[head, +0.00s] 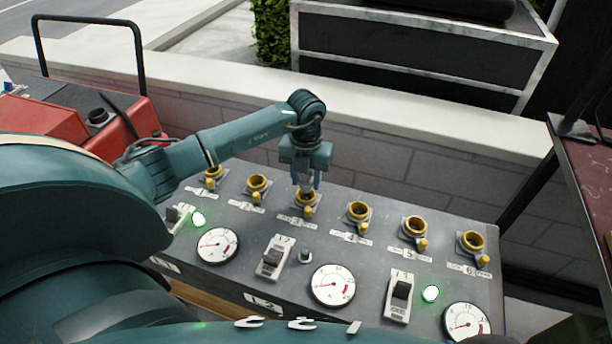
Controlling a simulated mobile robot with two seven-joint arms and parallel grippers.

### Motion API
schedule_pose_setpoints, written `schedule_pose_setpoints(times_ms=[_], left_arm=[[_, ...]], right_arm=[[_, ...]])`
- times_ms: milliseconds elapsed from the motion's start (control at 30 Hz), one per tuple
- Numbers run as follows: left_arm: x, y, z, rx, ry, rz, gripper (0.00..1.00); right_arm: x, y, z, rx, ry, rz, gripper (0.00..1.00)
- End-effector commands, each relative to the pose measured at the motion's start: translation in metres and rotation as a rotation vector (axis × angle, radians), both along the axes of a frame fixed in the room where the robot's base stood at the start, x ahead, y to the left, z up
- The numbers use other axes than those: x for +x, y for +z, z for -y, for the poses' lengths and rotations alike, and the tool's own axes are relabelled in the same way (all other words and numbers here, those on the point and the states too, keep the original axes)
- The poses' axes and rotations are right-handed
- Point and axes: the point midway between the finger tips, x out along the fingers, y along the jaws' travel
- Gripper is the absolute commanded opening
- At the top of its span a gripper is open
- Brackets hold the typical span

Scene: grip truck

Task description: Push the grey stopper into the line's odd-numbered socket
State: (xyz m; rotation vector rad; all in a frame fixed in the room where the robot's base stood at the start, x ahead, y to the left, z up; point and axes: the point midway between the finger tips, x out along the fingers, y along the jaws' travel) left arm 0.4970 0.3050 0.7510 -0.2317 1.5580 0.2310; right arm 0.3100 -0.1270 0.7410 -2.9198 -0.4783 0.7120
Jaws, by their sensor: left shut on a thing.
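My left gripper (306,183) points down over socket 3, shut on the grey stopper (306,188). The stopper is mostly hidden between the fingers, its lower end at the socket's mouth. I cannot tell how deep it sits. My right gripper is out of view.
Nearer on the panel are dial gauges (333,285), switches (273,258) and two lit green lamps (431,293). A low block wall (400,170) stands behind the panel. A red machine (60,112) is at left, a dark red surface (590,165) at right.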

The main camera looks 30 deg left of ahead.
Motion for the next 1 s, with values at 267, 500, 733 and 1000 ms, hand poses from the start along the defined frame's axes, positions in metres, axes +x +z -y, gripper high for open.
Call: schedule_pose_setpoints(times_ms=[267,500,733,1000], left_arm=[[0.0000,-0.0030,-0.0003,0.000,0.001,0.000,0.14],[0.0000,-0.0030,-0.0003,0.000,0.001,0.000,0.14],[-0.0001,-0.0064,-0.0004,0.001,0.000,0.000,0.14],[0.0000,-0.0071,-0.0002,0.001,0.001,0.000,0.14]], right_arm=[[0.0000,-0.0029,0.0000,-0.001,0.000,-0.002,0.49],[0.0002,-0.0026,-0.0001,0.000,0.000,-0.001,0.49],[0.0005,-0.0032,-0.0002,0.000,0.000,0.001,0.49],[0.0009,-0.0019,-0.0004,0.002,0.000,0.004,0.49]])
